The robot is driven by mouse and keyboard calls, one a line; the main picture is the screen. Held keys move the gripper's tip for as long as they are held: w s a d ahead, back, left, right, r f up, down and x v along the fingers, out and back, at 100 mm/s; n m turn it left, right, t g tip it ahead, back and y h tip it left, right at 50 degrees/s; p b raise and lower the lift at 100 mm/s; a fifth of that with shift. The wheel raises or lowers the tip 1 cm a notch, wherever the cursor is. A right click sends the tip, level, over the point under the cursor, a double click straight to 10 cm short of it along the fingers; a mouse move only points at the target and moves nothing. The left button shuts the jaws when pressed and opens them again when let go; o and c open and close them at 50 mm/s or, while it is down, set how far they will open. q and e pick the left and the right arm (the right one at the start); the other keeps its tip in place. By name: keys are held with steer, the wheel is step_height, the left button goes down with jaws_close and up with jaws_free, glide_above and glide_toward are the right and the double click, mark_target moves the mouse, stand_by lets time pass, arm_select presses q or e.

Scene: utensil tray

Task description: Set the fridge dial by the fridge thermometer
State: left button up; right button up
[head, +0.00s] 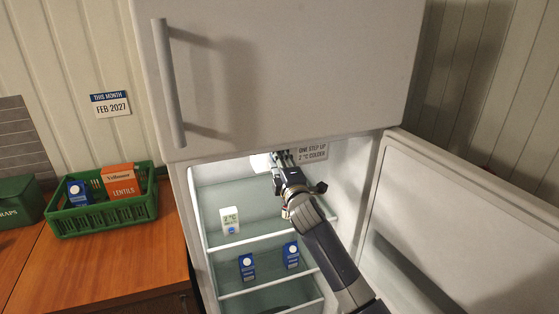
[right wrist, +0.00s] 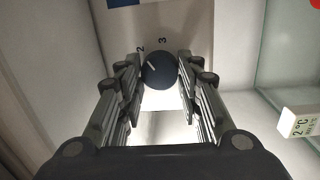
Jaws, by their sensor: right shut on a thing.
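The fridge dial (right wrist: 160,71) is a dark round knob with a white pointer mark, in the right wrist view. The mark points up and left, roughly towards the printed 2; a 3 is printed above the knob. My right gripper (right wrist: 160,74) is shut on the dial, one finger on each side. In the head view my right gripper (head: 279,157) reaches into the top of the open fridge and hides the dial. The fridge thermometer (head: 230,219) is a white block reading 2 °C on the upper shelf; it also shows in the right wrist view (right wrist: 299,122). My left gripper is out of view.
A sign (head: 312,152) reads "ONE STEP UP 2 °C COLDER". The fridge door (head: 470,215) stands open at right; the upper door (head: 285,70) is shut. Two blue cartons (head: 247,267) stand on a lower shelf. A green basket (head: 104,217) with groceries sits on the wooden counter.

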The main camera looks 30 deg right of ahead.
steer(key=shift+n, duration=0.7)
steer(key=shift+f, duration=0.1)
steer(key=o, duration=1.1)
steer(key=shift+c, duration=0.2)
steer(key=v, duration=1.2)
steer(key=shift+d, duration=0.1)
